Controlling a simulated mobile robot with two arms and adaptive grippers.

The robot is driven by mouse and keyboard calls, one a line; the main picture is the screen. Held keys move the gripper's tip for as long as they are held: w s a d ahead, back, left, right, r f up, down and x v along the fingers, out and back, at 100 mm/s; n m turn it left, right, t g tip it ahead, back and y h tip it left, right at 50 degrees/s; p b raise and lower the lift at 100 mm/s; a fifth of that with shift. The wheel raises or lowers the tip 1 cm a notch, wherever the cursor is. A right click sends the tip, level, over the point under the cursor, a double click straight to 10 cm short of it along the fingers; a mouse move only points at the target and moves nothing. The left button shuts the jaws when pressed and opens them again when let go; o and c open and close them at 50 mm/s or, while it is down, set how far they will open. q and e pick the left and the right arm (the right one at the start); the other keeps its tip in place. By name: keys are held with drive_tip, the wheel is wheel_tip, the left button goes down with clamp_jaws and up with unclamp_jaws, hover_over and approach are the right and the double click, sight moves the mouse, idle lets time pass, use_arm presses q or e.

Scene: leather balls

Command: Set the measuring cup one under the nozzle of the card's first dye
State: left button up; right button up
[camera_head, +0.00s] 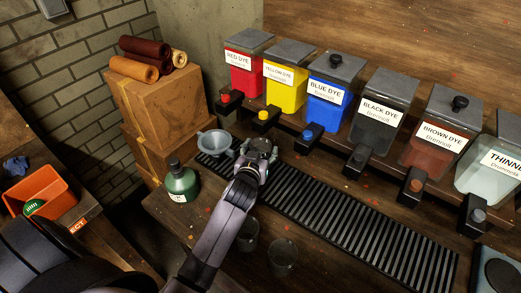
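Two more clear cups (248,236) (282,259) stand on the bench by my forearm. No readable card shows. My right gripper is out of view.
Blue (328,90), black (381,112), brown and thinner dispensers continue right above the drip rack (370,225). A grey funnel (214,142) and a green bottle (179,182) stand left of my gripper. An orange bin (42,191) is far left.

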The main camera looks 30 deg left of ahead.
use_arm(q)
drive_tip(key=shift+o, duration=0.5)
drive_tip(key=shift+r, duration=0.25)
drive_tip(key=b+v, duration=0.1)
drive_tip(key=v, duration=0.5)
drive_tip(key=shift+s+f, duration=0.1)
drive_tip(key=shift+f, duration=0.05)
drive_tip(key=shift+s+d+r, duration=0.15)
drive_tip(key=shift+s+r, duration=0.15)
drive_tip(key=shift+s, duration=0.3)
